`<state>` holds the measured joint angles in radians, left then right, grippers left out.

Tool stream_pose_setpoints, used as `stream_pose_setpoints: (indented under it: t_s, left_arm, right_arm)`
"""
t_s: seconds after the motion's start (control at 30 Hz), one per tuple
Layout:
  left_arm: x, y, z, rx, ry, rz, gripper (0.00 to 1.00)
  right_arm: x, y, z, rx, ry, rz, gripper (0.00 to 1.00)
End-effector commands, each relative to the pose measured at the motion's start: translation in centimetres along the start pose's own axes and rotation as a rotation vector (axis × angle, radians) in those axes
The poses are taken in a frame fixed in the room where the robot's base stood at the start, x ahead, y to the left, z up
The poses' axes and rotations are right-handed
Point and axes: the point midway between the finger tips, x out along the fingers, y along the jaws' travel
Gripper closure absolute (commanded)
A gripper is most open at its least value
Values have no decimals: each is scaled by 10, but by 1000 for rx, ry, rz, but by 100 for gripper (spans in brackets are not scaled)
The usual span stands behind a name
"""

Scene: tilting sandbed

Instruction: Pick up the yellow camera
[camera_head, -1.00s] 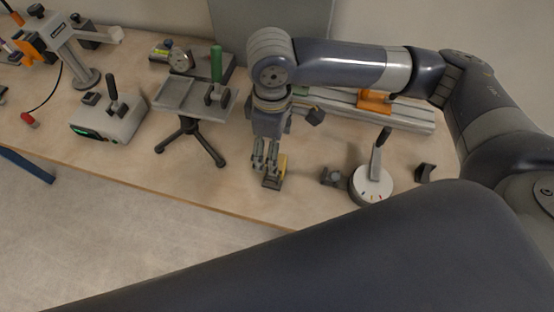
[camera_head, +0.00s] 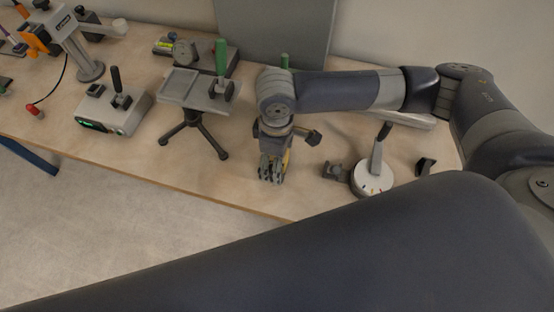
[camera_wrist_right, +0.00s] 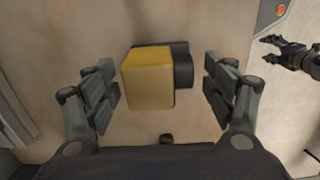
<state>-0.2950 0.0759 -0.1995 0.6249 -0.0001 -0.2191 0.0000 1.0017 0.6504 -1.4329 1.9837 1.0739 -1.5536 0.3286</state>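The yellow camera (camera_wrist_right: 148,78), a yellow block with a dark grey part on its right side, lies on the wooden table in the right wrist view. My right gripper (camera_wrist_right: 162,88) is open, with one finger on each side of the camera and a visible gap on both sides. In the head view my right gripper (camera_head: 271,170) points down near the table's front edge. It hides most of the camera there, and only a thin yellow strip (camera_head: 287,157) shows beside it. My left gripper is not clearly in view.
A tripod stand (camera_head: 190,125) is left of my right gripper. A small dark block (camera_head: 335,171) and a round white base with an upright lever (camera_head: 372,178) stand to its right. A control box (camera_head: 112,111) is farther left. The table's front edge (camera_head: 200,192) is close.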

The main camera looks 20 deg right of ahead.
Motion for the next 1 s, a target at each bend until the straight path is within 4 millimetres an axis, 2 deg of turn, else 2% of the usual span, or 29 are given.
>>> stream_pose_setpoints:
  t_s: [0.03,0.2,0.23,0.63,0.9,1.0]
  left_arm:
    - [0,0,2,0,-3,0,40]
    - [0,0,6,0,-9,0,40]
    - [0,0,7,0,-11,0,40]
    - [1,-2,9,1,-14,-2,40]
    - [6,-2,10,2,-14,-3,40]
    - [9,-2,10,2,-14,-3,40]
  right_arm:
    - [0,0,0,0,0,0,41]
    - [0,0,0,0,0,0,79]
    - [0,0,0,0,0,0,82]
    - [-7,0,-1,0,4,0,82]
    - [-39,0,-2,0,5,2,82]
    - [-37,-24,-5,-8,3,-4,82]
